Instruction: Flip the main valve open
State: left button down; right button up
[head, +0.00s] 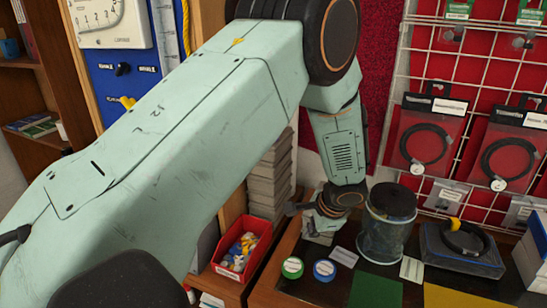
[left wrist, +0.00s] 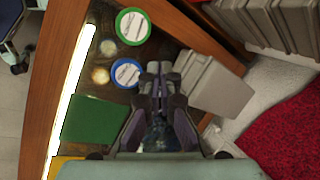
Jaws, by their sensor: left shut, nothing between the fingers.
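A blue panel (head: 112,82) at the upper left of the head view carries a yellow valve handle (head: 127,103) and a black knob (head: 122,69). I cannot tell from labels which is the main valve, and my left arm covers part of the panel. My left gripper (head: 325,212) is low over the dark table, beside a clear jar and well to the right of the panel. In the left wrist view my left gripper (left wrist: 160,70) is shut and empty, near a grey block and a blue-ringed roll. My right gripper is not in view.
The dark table holds the jar (head: 386,232), green roll (head: 292,267), blue roll (head: 324,270) and green mat (head: 376,290). A red bin (head: 241,250) stands left of it. A wire rack (head: 470,95) with hanging packs is behind. The grey block (left wrist: 214,86) is near the fingers.

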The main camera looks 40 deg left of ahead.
pick_arm(q)
jog(key=w+a+r+t+y, duration=0.25)
jog(key=w+a+r, duration=0.2)
jog(key=r, duration=0.75)
jog(key=w+a+r+t+y, duration=0.1)
jog(key=w+a+r+y, duration=0.4)
jog(key=r, duration=0.6)
notch_tip(320, 180, up, 27)
jog(key=a+n+g+y, duration=0.1)
jog(key=a+n+y, duration=0.1)
jog(key=n+y, duration=0.35)
jog(key=s+a+p, duration=0.1)
jog(key=a+p, duration=0.3)
jog(key=a, duration=0.5)
jog(key=shift+s+a+p, duration=0.35)
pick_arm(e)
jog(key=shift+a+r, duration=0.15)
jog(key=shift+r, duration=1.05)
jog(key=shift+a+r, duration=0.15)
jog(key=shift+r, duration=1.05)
